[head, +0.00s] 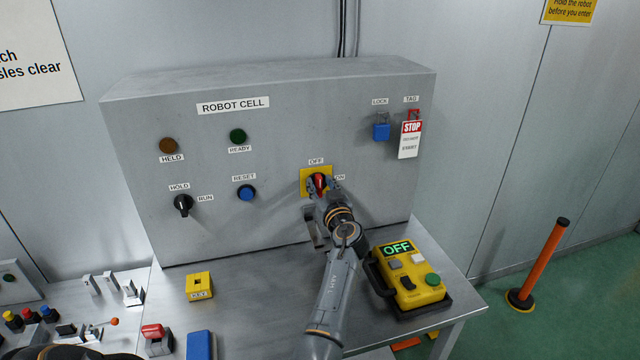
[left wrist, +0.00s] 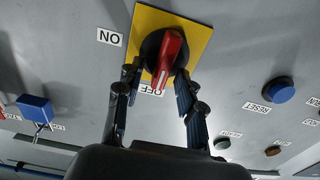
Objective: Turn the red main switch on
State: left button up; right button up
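The red main switch (head: 318,182) is a red handle on a yellow plate (head: 305,187) on the front of the grey ROBOT CELL box. OFF is lettered above it and ON to its right. In the left wrist view, which is turned upside down, the red handle (left wrist: 172,55) has its white-marked end towards the OFF label. My left gripper (head: 325,189) is at the switch; in the left wrist view its fingers (left wrist: 157,88) are spread, one on each side of the handle, with visible gaps. Whether a fingertip touches it I cannot tell. My right gripper is not in view.
A black HOLD/RUN knob (head: 183,205) and blue RESET button (head: 246,193) are left of the switch. A blue padlock (head: 381,131) and STOP tag (head: 410,139) hang at upper right. A yellow pendant (head: 410,275) reading OFF lies beside my arm; a yellow KEY block (head: 199,286) stands left.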

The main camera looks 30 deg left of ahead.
pick_arm(q)
grip_shut()
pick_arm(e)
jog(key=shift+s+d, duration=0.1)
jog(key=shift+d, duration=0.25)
